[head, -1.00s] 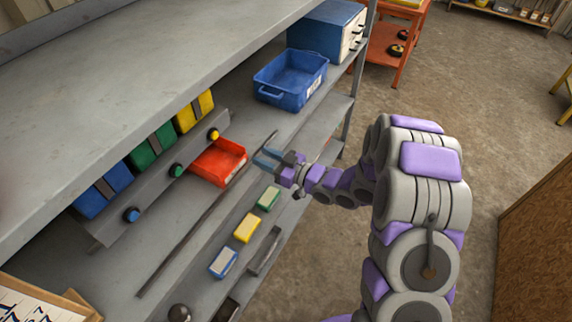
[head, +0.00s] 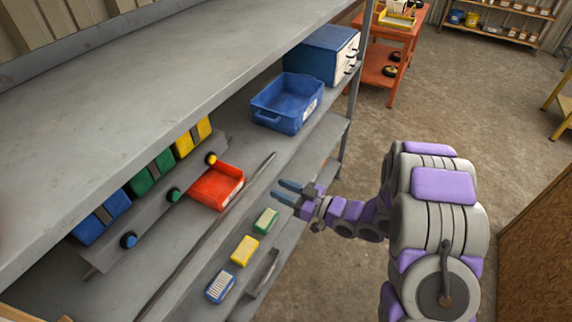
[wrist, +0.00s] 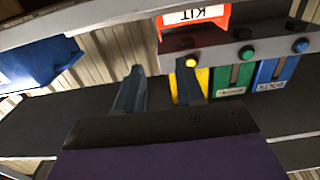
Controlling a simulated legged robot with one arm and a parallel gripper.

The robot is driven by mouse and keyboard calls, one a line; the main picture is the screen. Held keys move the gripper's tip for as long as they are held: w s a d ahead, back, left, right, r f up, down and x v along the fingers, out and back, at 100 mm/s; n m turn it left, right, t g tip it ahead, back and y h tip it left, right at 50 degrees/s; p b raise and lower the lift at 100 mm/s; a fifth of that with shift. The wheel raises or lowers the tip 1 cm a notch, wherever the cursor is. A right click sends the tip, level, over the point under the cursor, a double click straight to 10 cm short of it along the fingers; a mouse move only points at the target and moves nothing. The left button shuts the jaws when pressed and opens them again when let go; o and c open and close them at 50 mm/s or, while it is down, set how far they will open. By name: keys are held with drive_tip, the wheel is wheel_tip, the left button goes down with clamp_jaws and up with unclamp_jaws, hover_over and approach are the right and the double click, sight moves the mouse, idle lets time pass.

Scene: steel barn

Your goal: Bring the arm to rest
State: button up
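My gripper (head: 285,191) is at the end of my purple and grey arm, in front of the shelf edge in the head view. In the wrist view my gripper (wrist: 160,88) shows two blue-grey fingers spread apart with nothing between them. A red tray (head: 217,187) sits on the shelf to the left of the gripper; its front, marked KIT (wrist: 193,17), shows in the wrist view. The gripper is apart from the tray and from the shelf items.
A green block (head: 266,220), a yellow block (head: 245,250) and a blue-and-white block (head: 220,286) lie along the front strip. A blue bin (head: 288,102) and a blue drawer box (head: 322,53) stand farther back. Open floor (head: 440,110) lies right of the shelf.

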drive_tip(key=w+d+m+t+h, duration=0.2)
drive_tip(key=w+d+h, duration=0.4)
drive_tip(key=d+h, duration=0.45)
drive_tip(key=s+d+r+m+g+h, duration=0.1)
drive_tip(key=s+d+r+m+h, duration=0.25)
drive_tip(key=d, duration=0.35)
drive_tip(key=s+d+r+m+g+h, duration=0.1)
drive_tip(key=s+d+r+m+h, duration=0.1)
drive_tip(key=s+d+r+h, duration=0.25)
drive_tip(key=s+a+r+m+g, duration=0.1)
drive_tip(key=s+g, duration=0.2)
drive_tip(key=s, duration=0.8)
drive_tip(key=s+a+r+m+g+y, duration=0.1)
drive_tip(key=s+m+g, duration=0.1)
drive_tip(key=s, duration=0.9)
drive_tip(key=s+a+r+m+g+y, duration=0.1)
drive_tip(key=s+g, duration=0.3)
drive_tip(key=s, duration=0.7)
drive_tip(key=shift+s+a+r+m, duration=0.25)
drive_tip(key=shift+a+r+m, duration=0.2)
drive_tip(key=shift+r+m, duration=0.25)
